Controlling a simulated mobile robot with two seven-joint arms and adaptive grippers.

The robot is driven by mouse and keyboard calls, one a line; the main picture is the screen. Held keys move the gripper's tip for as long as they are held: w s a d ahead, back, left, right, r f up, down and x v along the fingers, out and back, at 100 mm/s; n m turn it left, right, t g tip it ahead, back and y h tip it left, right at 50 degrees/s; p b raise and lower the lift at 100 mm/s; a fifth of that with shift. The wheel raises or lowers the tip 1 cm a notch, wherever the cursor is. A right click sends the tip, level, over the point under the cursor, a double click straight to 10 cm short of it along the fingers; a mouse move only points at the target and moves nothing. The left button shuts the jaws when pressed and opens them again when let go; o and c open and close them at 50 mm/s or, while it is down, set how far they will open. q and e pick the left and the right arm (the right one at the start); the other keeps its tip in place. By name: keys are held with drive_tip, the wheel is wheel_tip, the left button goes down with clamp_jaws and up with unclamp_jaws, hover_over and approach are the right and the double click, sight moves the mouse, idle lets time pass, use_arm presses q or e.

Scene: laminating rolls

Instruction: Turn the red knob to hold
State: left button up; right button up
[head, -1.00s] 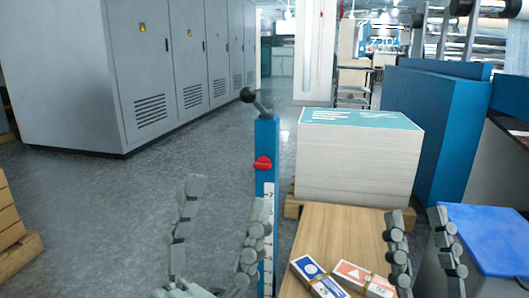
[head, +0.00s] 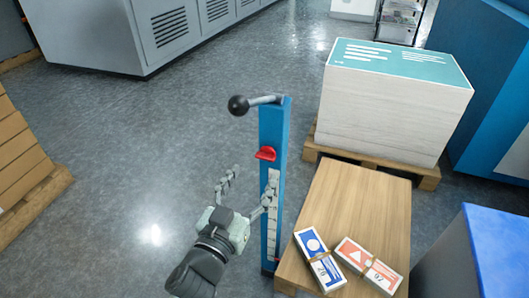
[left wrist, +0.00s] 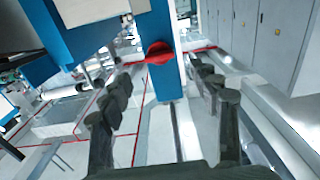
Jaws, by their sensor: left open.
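The red knob (head: 265,153) sits on the front face of an upright blue post (head: 272,125), below a lever with a black ball end (head: 238,105). My left gripper (head: 246,187) is open and empty, low in front of the post and below the knob in the head view. One finger overlaps the post in the picture; contact cannot be told. In the left wrist view the red knob (left wrist: 159,53) shows ahead, between the two spread fingers (left wrist: 163,78) and beyond their tips. My right gripper is not in view.
A pale scale strip (head: 271,215) runs down the post. A wooden board (head: 345,215) with two banded packs (head: 320,262) lies right of the post. Behind it a paper stack (head: 385,120) stands on a pallet. A blue-topped block (head: 495,250) is at right.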

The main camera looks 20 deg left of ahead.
sight(264, 158)
use_arm(q)
drive_tip(key=w+p, duration=0.1)
drive_tip(key=w, duration=0.5)
drive_tip(key=shift+w+d, duration=0.15)
drive_tip(key=shift+w, duration=0.25)
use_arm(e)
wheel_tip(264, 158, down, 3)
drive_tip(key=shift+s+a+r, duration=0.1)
use_arm(q)
drive_tip(key=c, duration=1.2)
